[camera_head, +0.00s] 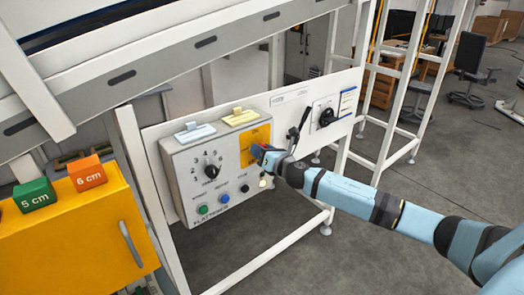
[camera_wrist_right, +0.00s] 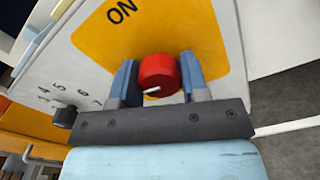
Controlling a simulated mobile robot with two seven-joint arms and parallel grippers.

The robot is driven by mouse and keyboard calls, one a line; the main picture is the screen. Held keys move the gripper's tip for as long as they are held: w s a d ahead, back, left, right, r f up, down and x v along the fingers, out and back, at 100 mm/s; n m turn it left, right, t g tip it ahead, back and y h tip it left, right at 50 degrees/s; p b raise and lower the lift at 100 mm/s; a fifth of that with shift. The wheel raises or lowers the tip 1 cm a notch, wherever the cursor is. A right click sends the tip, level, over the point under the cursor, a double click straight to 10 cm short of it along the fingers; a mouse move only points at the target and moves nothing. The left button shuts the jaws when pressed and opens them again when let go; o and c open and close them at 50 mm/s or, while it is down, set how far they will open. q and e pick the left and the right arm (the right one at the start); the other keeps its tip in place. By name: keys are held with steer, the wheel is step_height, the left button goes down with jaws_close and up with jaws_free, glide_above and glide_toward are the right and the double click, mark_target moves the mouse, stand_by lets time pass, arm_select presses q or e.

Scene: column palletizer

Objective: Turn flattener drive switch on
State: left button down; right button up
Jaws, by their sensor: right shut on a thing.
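The flattener control box (camera_head: 188,180) is a grey panel on a white frame. Its drive switch is a red round knob (camera_wrist_right: 158,75) on a yellow plate (camera_head: 247,140), with "ON" printed on the plate. In the wrist view the knob's white mark points to the lower left, away from the "ON" print. My right gripper (camera_head: 262,153) reaches the yellow plate, and in the wrist view its blue fingers (camera_wrist_right: 158,82) are shut on the knob from both sides. In the head view the gripper mostly hides the knob. My left gripper is not in view.
The box also carries a black dial (camera_head: 211,171), a green button (camera_head: 203,210) and a blue button (camera_head: 224,198). A black lever (camera_head: 298,130) and black handwheel (camera_head: 326,117) stand right of it. A yellow cabinet (camera_head: 75,240) stands left.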

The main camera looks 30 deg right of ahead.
steer(key=m, duration=0.4)
steer(key=m+p, duration=0.1)
steer(key=m, duration=0.3)
steer(key=m+p, duration=0.1)
steer(key=m, duration=0.4)
steer(key=shift+r, duration=0.1)
steer(key=shift+m+p, duration=0.45)
steer(key=shift+m, duration=0.95)
steer(key=o, duration=0.9)
